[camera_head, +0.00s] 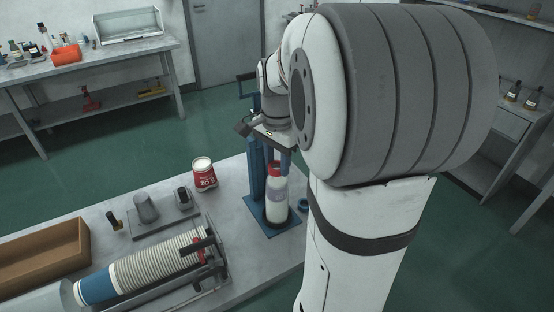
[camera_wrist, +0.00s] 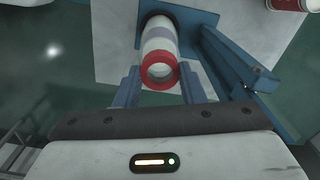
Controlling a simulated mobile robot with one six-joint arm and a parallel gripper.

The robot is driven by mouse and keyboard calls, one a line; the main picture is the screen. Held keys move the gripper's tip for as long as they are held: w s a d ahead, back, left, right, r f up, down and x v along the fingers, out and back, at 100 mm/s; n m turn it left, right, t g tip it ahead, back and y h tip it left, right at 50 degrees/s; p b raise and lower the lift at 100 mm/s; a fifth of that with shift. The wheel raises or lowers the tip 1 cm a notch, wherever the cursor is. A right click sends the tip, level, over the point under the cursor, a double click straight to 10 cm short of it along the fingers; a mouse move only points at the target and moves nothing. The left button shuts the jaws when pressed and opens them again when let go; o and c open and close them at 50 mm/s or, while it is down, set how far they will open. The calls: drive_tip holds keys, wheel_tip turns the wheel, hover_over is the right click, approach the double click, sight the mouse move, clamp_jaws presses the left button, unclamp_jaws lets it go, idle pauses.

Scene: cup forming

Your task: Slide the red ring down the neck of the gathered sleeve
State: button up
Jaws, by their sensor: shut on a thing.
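The red ring (camera_wrist: 161,87) is at the top end of the white sleeve (camera_wrist: 160,42), with its round opening facing the wrist camera. In the head view the ring (camera_head: 274,167) is at the top of the upright sleeve (camera_head: 276,190), which stands on a blue stand (camera_head: 257,214). My gripper (camera_wrist: 160,74) is shut on the red ring, with one blue finger on each side of it. In the head view my gripper (camera_head: 276,160) reaches down from above. How far the ring sits over the neck is hard to tell.
A tall blue post (camera_wrist: 238,65) rises close beside the sleeve. A red and white can (camera_head: 204,173) stands left of the stand. A ribbed cup stack (camera_head: 155,262) lies in a holder, a cardboard box (camera_head: 40,250) stands far left, and grey forms (camera_head: 146,208) stand behind.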

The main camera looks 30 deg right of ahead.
sight(277, 168)
drive_tip(key=shift+f+b, duration=0.9)
drive_tip(key=shift+f, duration=0.45)
drive_tip(key=o, duration=1)
wheel_tip(277, 168, up, 8)
drive_tip(key=shift+f+b, duration=0.1)
drive_tip(key=shift+b, duration=0.25)
drive_tip(key=s+a+f+n+t, duration=0.1)
drive_tip(key=s+a+f+n, duration=0.1)
drive_tip(key=s+a+n, duration=0.2)
drive_tip(key=s+a+f+n+t, duration=0.1)
drive_tip(key=s+a+f+n, duration=0.2)
drive_tip(key=s+a+n, duration=0.1)
drive_tip(key=s+a+f+n+t, duration=0.1)
drive_tip(key=s+a+f+n, duration=0.1)
drive_tip(key=s+a+n, duration=0.2)
drive_tip(key=shift+s+a+f+n, duration=0.1)
drive_tip(key=shift+s+f+n, duration=0.05)
drive_tip(key=shift+n, duration=0.5)
drive_tip(key=shift+s+a+f+n, duration=0.1)
drive_tip(key=shift+s+f+n, duration=0.05)
drive_tip(key=shift+n, duration=0.5)
